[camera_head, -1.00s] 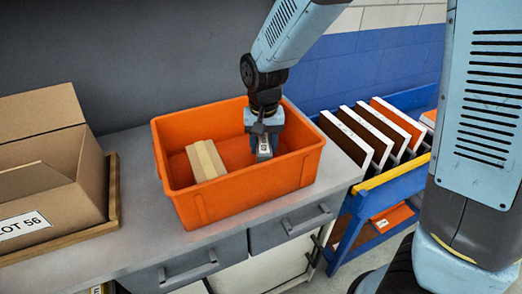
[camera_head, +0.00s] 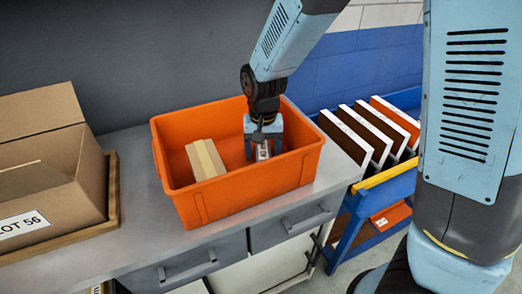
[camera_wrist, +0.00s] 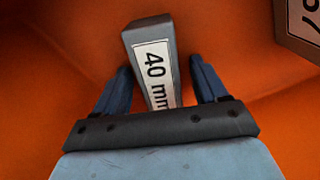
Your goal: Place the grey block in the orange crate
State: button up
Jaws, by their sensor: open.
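The grey block (camera_wrist: 152,62) has a white label reading "40 mm" and lies between the fingers of my gripper (camera_wrist: 160,85) in the wrist view, with a gap to the right finger. In the head view the block (camera_head: 263,151) is inside the orange crate (camera_head: 246,190), near its right end. My gripper (camera_head: 263,145) is open and reaches down into the crate around the block. Whether the block rests on the crate floor is hard to tell. Orange crate surface (camera_wrist: 60,120) fills the wrist view's background.
A tan box with a pale strip (camera_head: 206,159) lies in the crate, left of my gripper. A cardboard box labelled "LOT 56" (camera_head: 75,175) stands on the left of the grey bench (camera_head: 140,225). A blue cart (camera_head: 350,235) with upright panels stands at the right.

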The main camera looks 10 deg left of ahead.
aim_at(263, 148)
notch_tip(263, 148, up, 12)
jog(key=s+d+r+m+t+y, duration=0.1)
jog(key=d+r, duration=0.3)
jog(key=d, duration=0.5)
jog(key=s+d+r+t, duration=0.1)
jog(key=d+r, duration=0.4)
jog(key=d, duration=0.4)
jog(key=s+d+r+m+t+h, duration=0.1)
jog(key=s+d+r+t, duration=0.1)
jog(key=s+d, duration=0.7)
jog(key=d+t, duration=0.1)
jog(key=d, duration=0.1)
jog(key=shift+s+d+r+t, duration=0.15)
jog(key=shift+d+r+t, duration=0.1)
jog(key=shift+d+t, duration=0.1)
jog(key=shift+c, duration=0.3)
